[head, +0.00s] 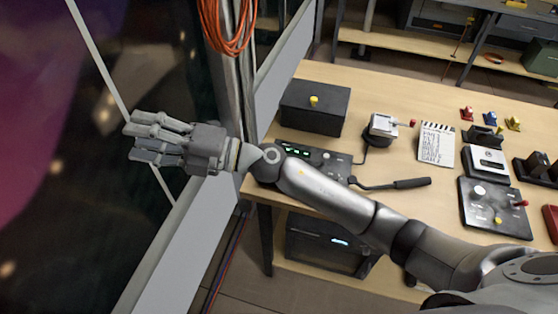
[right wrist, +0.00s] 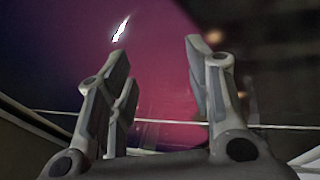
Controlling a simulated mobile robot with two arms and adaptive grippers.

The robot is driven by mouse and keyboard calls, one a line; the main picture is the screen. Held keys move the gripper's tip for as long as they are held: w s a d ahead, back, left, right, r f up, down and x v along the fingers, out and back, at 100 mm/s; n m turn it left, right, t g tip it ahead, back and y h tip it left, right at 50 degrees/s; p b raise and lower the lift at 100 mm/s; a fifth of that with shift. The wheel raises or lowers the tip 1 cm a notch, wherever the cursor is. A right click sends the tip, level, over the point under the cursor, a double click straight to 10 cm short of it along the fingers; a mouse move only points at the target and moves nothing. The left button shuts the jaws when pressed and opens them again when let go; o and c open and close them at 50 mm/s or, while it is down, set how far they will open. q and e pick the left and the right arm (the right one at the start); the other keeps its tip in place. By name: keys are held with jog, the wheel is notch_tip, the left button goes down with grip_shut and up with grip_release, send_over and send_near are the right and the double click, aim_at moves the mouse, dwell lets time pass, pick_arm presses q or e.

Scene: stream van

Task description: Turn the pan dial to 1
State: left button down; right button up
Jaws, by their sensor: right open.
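My right gripper (head: 143,137) is open and empty at the left of the head view, past the table's left end, in front of a dark window. In the right wrist view its fingers (right wrist: 155,68) are apart with nothing between them. A black control panel with green displays (head: 312,160) lies on the table and is partly hidden behind my right forearm. A dark panel with a pale round dial and a red-tipped lever (head: 494,208) lies at the right. I cannot tell which knob is the pan dial, nor read any setting. My left gripper is out of view.
Orange cable (head: 227,22) hangs on a post near my right gripper.

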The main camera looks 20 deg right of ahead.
jog(key=w+d+f+n+g+h, duration=0.1)
jog(key=d+f+n+g+h, duration=0.1)
jog(key=f+n+g+h, duration=0.4)
jog(key=d+f+n+g+h, duration=0.2)
jog(key=d+f+n+h, duration=0.15)
jog(key=f, duration=0.55)
jog(key=w+d+m+t+h, duration=0.1)
jog(key=w+d+h, duration=0.35)
jog(key=d, duration=0.65)
jog(key=w+d+m+h, duration=0.1)
jog(key=w+d+h, duration=0.2)
jog(key=d+h, duration=0.55)
jog(key=f+p, duration=0.1)
jog(key=f, duration=0.2)
jog(key=d+f+y+p, duration=0.1)
jog(key=f, duration=0.2)
jog(key=d+f+y+p, duration=0.1)
jog(key=f, duration=0.3)
jog(key=shift+d, duration=0.1)
jog(key=shift+f, duration=0.55)
